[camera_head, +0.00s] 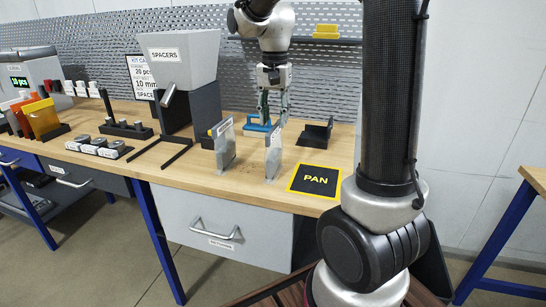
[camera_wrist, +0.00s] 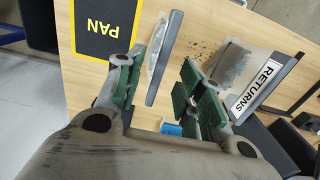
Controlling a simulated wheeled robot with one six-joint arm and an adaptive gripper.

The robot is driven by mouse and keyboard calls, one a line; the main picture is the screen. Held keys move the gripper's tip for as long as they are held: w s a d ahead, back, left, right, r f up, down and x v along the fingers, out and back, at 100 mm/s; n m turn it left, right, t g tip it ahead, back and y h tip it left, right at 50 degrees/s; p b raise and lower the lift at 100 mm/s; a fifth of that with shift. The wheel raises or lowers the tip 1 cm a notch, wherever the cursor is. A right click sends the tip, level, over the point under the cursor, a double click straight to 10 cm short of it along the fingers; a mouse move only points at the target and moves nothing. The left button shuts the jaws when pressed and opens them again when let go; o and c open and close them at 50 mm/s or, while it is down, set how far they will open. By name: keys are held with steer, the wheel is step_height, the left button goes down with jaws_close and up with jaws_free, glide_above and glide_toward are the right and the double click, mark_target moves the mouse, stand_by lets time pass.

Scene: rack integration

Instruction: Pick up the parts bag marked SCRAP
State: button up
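Two thin upright bag-like pouches stand on the bench. In the wrist view the right one, the RETURNS bag (camera_wrist: 249,75), has a readable white label; it appears to be the left pouch (camera_head: 225,145) in the head view. The other pouch (camera_head: 274,158) stands beside the PAN mat; its label is too small to read, so I cannot confirm SCRAP. In the wrist view this pouch (camera_wrist: 163,58) shows nearly edge-on, in line with the gap between my fingers. My gripper (camera_head: 272,108) is open and empty, pointing down above and behind it; the wrist view shows it too (camera_wrist: 160,82).
A black PAN mat (camera_head: 315,180) with yellow border lies at the bench's front right. A blue holder (camera_head: 257,126) and black stand (camera_head: 315,133) are behind. The SPACERS hopper (camera_head: 180,58) stands left. Dark specks (camera_wrist: 203,47) lie between the pouches.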

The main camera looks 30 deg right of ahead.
mark_target(274, 127)
step_height(274, 127, down, 5)
steer(key=shift+r, duration=0.2)
jaws_close()
